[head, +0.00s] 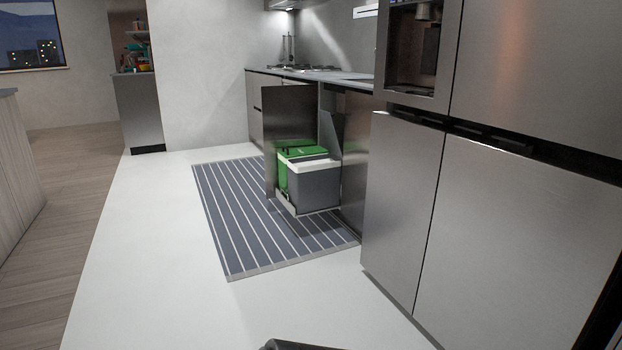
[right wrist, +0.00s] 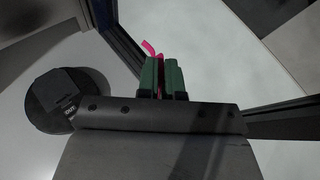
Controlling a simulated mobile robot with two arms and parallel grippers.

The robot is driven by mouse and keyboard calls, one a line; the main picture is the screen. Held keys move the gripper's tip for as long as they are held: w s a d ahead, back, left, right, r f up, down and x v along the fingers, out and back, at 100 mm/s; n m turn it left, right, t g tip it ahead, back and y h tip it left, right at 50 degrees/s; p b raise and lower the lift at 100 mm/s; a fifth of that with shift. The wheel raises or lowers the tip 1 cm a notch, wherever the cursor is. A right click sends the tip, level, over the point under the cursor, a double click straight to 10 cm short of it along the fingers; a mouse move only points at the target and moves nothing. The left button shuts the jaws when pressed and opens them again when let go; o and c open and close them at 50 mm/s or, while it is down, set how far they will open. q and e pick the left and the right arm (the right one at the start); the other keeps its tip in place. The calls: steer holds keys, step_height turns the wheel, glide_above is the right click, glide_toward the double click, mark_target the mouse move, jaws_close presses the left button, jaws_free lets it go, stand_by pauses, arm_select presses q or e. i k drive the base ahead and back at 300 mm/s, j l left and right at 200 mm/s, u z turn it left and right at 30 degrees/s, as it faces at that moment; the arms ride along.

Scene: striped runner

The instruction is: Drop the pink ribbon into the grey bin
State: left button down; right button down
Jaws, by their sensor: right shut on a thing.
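The pink ribbon (right wrist: 148,47) shows in the right wrist view as a bright strip. My right gripper (right wrist: 161,63) is shut on it between its green fingers, and a short end sticks out past the tips. The grey bin (head: 315,188) is in the head view, in a pulled-out unit under the counter. It has a white rim, and its inside is hidden. My left gripper is not in view.
A green bin (head: 287,156) stands behind the grey one. A cabinet front (head: 285,115) stands out beside them. A striped runner (head: 235,215) lies on the floor in front. A tall steel fridge (head: 480,220) fills the right side. The pale floor (head: 150,260) is clear.

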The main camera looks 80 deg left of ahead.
mark_target(308, 212)
steer(key=i+u, duration=0.3)
steer(key=i+l+u, duration=0.1)
steer(key=u, duration=2.5)
steer(key=i+l, duration=0.05)
